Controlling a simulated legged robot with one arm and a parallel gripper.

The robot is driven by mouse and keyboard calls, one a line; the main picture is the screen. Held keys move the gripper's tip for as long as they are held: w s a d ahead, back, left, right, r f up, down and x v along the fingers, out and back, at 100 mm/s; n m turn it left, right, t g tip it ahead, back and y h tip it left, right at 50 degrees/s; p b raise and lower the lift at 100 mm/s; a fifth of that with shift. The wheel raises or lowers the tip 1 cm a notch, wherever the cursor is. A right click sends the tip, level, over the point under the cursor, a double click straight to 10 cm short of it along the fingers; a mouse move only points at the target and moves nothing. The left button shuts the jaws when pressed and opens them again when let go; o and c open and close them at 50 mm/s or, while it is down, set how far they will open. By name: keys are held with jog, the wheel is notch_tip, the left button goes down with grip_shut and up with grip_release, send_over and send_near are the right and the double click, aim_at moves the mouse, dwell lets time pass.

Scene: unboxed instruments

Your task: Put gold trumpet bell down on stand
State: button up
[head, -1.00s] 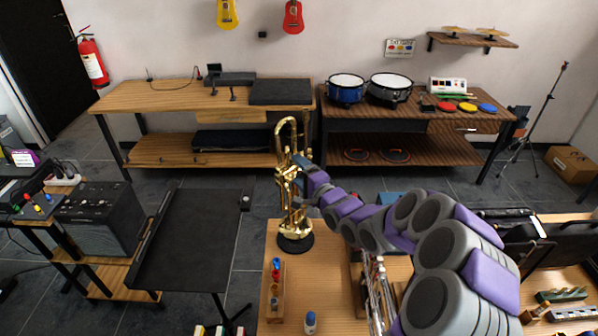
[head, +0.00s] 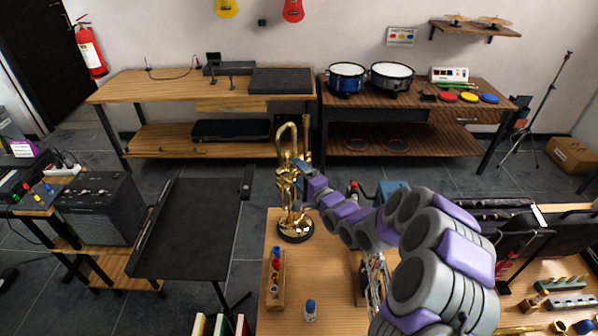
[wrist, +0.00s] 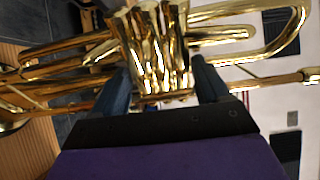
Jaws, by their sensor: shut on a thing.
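The gold trumpet (head: 288,180) is upright, bell down, at the back left corner of the wooden table. Its bell is over the round black stand base (head: 296,237), whose dark rim shows around it. I cannot tell whether the bell rests on the stand or is just above it. My gripper (head: 299,166) reaches in from the right and is shut on the trumpet's middle. In the wrist view the two fingers (wrist: 165,82) are on either side of the gold valve section (wrist: 155,45). The stand's upper part is hidden by the trumpet.
On the wooden table (head: 340,290), a small wooden rack (head: 275,285) and a blue-capped bottle (head: 310,311) stand in front of the trumpet. A silvery instrument (head: 376,280) lies beneath my arm. A black music stand (head: 190,230) is to the left.

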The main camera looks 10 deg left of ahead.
jog(key=shift+f, duration=0.4)
dwell(0.6)
jog(key=o, duration=1.2)
jog(key=shift+o, duration=1.4)
jog(key=shift+f, duration=0.1)
jog(key=shift+s, duration=0.1)
jog(key=p+v, duration=0.2)
jog(key=v, duration=1.5)
jog(key=shift+d, duration=0.1)
